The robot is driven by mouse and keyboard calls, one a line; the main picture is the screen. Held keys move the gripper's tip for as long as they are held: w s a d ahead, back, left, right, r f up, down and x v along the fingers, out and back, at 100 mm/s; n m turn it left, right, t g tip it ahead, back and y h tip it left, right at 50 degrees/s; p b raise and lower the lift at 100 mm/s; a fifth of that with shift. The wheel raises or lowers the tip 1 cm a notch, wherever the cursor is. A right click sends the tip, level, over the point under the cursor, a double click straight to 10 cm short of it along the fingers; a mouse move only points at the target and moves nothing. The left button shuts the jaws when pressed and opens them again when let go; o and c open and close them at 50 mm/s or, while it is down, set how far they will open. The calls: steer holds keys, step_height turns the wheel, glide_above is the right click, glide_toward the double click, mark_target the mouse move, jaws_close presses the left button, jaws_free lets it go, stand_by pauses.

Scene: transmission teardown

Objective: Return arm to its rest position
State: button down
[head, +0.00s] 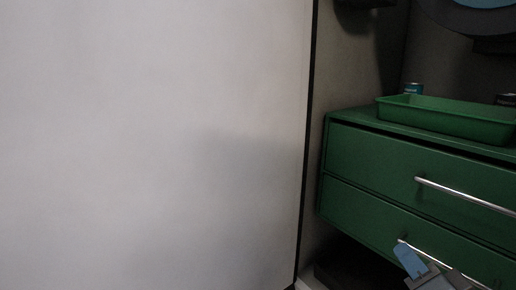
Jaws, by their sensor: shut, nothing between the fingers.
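My gripper (428,272) shows at the bottom right of the head view, cut off by the lower edge. Its grey and pale blue parts overlap the lower drawer's handle in the picture. It is shut with nothing held. I cannot tell whether it touches the handle. The rest of my arm is out of view.
A green drawer cabinet (365,155) stands at the right with two drawers and metal bar handles (465,196). A large pale panel (150,145) fills the left.

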steer(key=s+a+f+n+g, duration=0.1)
steer(key=s+f+n, duration=0.3)
steer(key=s, duration=1)
steer(key=s+a+f+n+g, duration=0.15)
steer(key=s+f, duration=0.45)
steer(key=s, duration=0.8)
steer(key=s+a+r+n, duration=0.2)
steer(key=s+r+n, duration=0.1)
steer(key=s, duration=0.7)
steer(key=shift+n, duration=0.45)
steer(key=shift+s+a+g, duration=0.1)
steer(key=shift+g, duration=0.15)
